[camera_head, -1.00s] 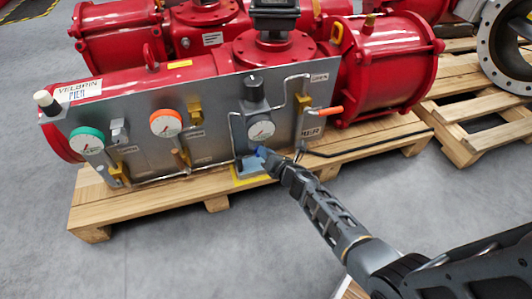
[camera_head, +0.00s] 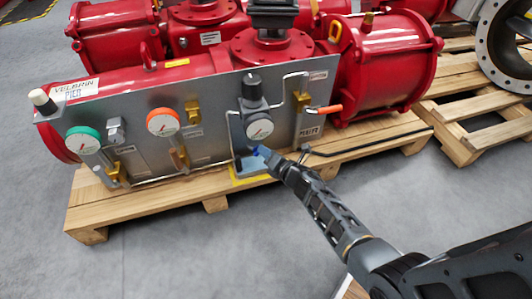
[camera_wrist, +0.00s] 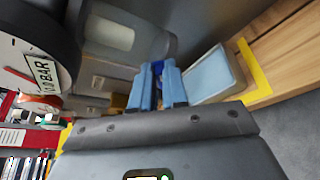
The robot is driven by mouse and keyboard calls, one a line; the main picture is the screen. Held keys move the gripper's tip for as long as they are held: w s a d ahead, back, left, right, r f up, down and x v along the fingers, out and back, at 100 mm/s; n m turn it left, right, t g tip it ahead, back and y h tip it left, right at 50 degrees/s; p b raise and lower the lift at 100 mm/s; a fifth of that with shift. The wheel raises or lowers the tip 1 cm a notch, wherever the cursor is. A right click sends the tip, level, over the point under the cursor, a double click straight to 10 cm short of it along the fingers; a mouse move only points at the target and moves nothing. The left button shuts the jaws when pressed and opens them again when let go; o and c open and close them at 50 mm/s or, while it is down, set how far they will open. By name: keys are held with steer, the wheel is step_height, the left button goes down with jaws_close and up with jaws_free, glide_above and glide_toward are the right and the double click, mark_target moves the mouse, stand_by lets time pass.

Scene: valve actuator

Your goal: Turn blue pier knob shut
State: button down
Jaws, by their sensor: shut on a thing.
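The blue knob (camera_wrist: 159,46) shows in the wrist view between the light-blue fingertips of my gripper (camera_wrist: 157,75). The fingers are closed on it, and only a small dark-blue part of it is visible. In the head view my gripper (camera_head: 267,153) reaches the grey panel (camera_head: 215,110) just below the right-hand gauge (camera_head: 260,127). A small blue patch shows at its tip, but the knob's angle cannot be told. The gauge's white face (camera_wrist: 20,65) fills the left of the wrist view.
Green-ringed (camera_head: 83,140) and orange-ringed (camera_head: 162,122) gauges sit left on the panel. An orange-handled lever (camera_head: 329,110) is to the right. A light-blue plate (camera_wrist: 211,73) and yellow marking (camera_wrist: 254,64) lie beside my gripper. The wooden pallet (camera_head: 150,206) is below.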

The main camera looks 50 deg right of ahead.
steer(key=shift+s+d+f+m+t+b, duration=0.2)
steer(key=shift+f+m+t+b, duration=0.2)
steer(key=shift+m+b, duration=0.3)
steer(key=shift+s+d+f+m+t+b, duration=0.2)
steer(key=shift+f+m+t+b, duration=0.2)
steer(key=shift+m, duration=0.5)
steer(key=shift+a+f+m+t+y+b, duration=0.1)
steer(key=shift+f+m+t+y+b, duration=0.2)
steer(key=shift+m, duration=0.35)
steer(key=shift+a+m+t+b, duration=0.1)
steer(key=shift+m+b, duration=0.25)
steer(key=shift+m, duration=0.3)
stand_by(4.3)
steer(key=c, duration=1.4)
jaws_free()
steer(key=shift+w, duration=0.1)
steer(key=o, duration=0.3)
steer(key=shift+w+r, duration=0.1)
steer(key=shift+r, duration=0.15)
